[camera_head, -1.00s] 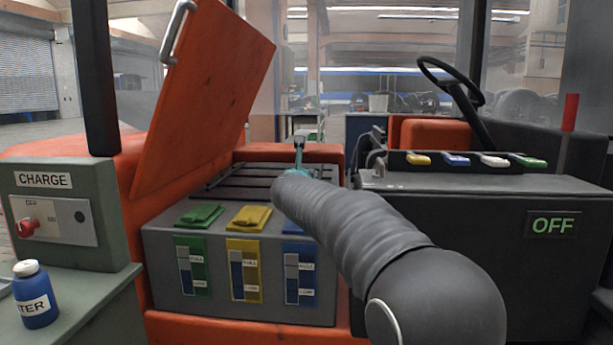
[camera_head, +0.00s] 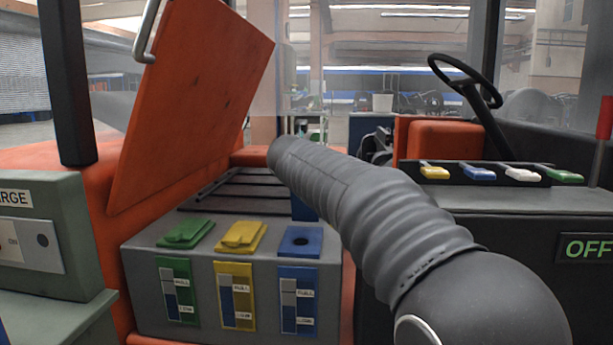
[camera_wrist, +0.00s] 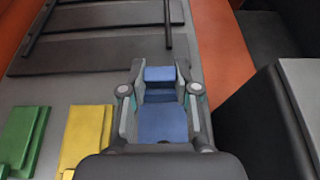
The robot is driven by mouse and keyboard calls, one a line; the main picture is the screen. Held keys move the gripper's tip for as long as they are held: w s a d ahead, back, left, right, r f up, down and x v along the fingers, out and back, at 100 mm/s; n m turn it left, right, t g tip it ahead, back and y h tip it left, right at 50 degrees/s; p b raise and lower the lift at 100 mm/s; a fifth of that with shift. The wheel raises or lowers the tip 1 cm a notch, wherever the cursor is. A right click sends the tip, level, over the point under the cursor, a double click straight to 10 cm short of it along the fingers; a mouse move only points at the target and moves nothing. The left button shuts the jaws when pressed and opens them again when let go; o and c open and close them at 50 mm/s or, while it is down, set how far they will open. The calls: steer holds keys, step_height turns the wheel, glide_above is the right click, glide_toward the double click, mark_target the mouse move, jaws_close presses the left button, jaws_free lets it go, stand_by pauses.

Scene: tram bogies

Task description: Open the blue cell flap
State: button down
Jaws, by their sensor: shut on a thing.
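The blue cell (camera_head: 301,241) is at the right end of the row of cells in the head view, and a dark round filler hole shows in its top. Its blue flap (camera_head: 304,208) stands raised behind the hole, partly hidden by my arm. In the wrist view my gripper (camera_wrist: 159,90) is shut on the blue flap (camera_wrist: 160,74), with a finger on either side of it. In the head view my arm hides the gripper itself.
The green flap (camera_head: 186,232) and yellow flap (camera_head: 241,236) lie closed to the left. The raised orange cover (camera_head: 190,95) leans over the left side. A dark console with coloured switches (camera_head: 480,175) stands at the right.

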steer(key=shift+a+r, duration=0.1)
steer(key=shift+r, duration=0.4)
steer(key=c, duration=1)
jaws_free()
steer(key=shift+o, duration=0.8)
steer(key=shift+f, duration=0.25)
steer(key=v, duration=1.2)
